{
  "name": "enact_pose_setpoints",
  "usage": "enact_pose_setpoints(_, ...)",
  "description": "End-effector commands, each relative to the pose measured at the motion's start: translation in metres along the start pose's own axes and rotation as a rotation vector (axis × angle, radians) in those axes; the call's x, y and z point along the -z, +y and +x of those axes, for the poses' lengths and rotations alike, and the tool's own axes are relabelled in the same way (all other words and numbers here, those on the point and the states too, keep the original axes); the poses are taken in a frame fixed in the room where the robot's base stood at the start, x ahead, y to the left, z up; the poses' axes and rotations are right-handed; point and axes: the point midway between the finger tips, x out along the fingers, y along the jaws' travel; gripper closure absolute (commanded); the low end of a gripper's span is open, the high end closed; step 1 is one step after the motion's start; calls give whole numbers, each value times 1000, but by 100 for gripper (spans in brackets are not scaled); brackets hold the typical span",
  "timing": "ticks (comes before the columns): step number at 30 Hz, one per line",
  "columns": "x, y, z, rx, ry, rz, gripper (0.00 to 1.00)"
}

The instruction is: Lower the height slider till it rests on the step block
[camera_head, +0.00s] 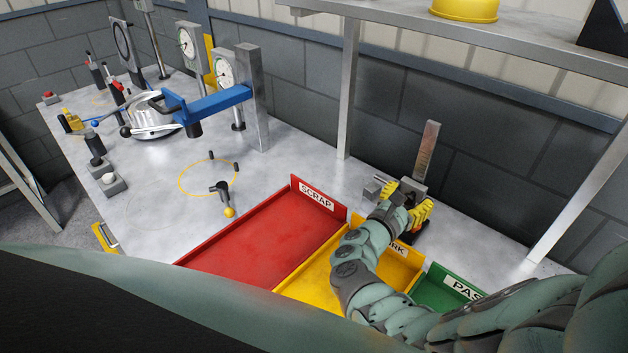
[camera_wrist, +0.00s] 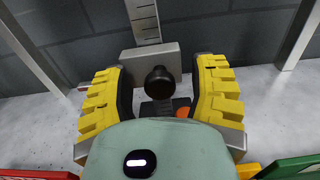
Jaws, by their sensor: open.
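The height gauge has an upright scale column (camera_head: 427,150), which also shows in the wrist view (camera_wrist: 146,20). Its height slider (camera_wrist: 150,62) is a grey block across the column with a round black knob (camera_wrist: 160,82) facing me. My gripper (camera_head: 408,205) is at the slider, its yellow fingers open on either side of the knob, with visible gaps in the wrist view (camera_wrist: 160,75). A small grey block (camera_head: 372,189) left of the gauge may be the step block; I cannot tell. The area under the slider is mostly hidden by my gripper, so contact there is not visible.
A red SCRAP tray (camera_head: 262,235), a yellow tray (camera_head: 312,272) and a green PASS tray (camera_head: 434,288) lie in front of the gauge. A shelf post (camera_head: 348,90) rises left of it, and a wall stands behind. Dial gauges and a blue-armed fixture (camera_head: 215,102) occupy the left.

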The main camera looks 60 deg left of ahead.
Motion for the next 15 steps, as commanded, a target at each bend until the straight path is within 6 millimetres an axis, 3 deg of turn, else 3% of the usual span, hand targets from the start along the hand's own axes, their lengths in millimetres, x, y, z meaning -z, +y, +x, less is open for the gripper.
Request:
enact_pose_setpoints(6, 0, 0, 1, 1, 0, 0, 42)
enact_pose_setpoints(7, 0, 0, 1, 1, 0, 0, 37)
enact_pose_setpoints(15, 0, 0, 1, 1, 0, 0, 65)
